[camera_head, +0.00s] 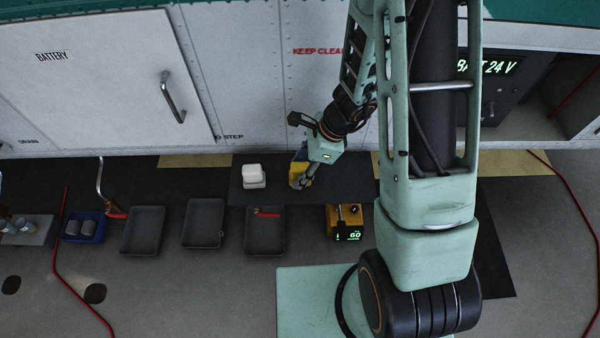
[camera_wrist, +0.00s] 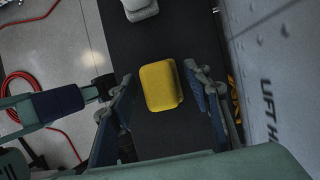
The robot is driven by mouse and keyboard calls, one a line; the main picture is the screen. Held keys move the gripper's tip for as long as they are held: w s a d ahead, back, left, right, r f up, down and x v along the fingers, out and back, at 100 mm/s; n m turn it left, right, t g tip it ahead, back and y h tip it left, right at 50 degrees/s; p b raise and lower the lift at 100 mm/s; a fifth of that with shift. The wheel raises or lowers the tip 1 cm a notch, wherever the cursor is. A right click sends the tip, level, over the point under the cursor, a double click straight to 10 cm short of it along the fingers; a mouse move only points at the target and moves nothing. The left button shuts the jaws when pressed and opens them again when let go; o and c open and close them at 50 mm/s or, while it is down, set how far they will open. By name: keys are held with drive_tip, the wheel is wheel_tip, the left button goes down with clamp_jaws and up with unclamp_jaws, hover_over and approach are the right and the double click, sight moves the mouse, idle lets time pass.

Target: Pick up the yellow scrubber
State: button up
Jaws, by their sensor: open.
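The yellow scrubber (camera_wrist: 160,86) lies on a dark mat (camera_wrist: 158,52) in the wrist view. It is a rounded yellow block and sits between the two open fingers of my gripper (camera_wrist: 166,100), with a gap visible at the left finger and a narrower one at the right. In the head view the scrubber (camera_head: 300,174) shows beside my gripper (camera_head: 309,181), which points down at it and partly covers it. I cannot tell how far above the mat the fingertips are.
A white block (camera_head: 253,176) stands on the mat left of the scrubber. Dark trays (camera_head: 203,223) and a yellow device with a green display (camera_head: 344,222) lie in front. The white panelled wall (camera_head: 262,75) rises close behind. A red cable (camera_head: 75,285) runs over the floor at left.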

clamp_jaws()
idle(0.3)
drive_tip(key=shift+r, duration=0.1)
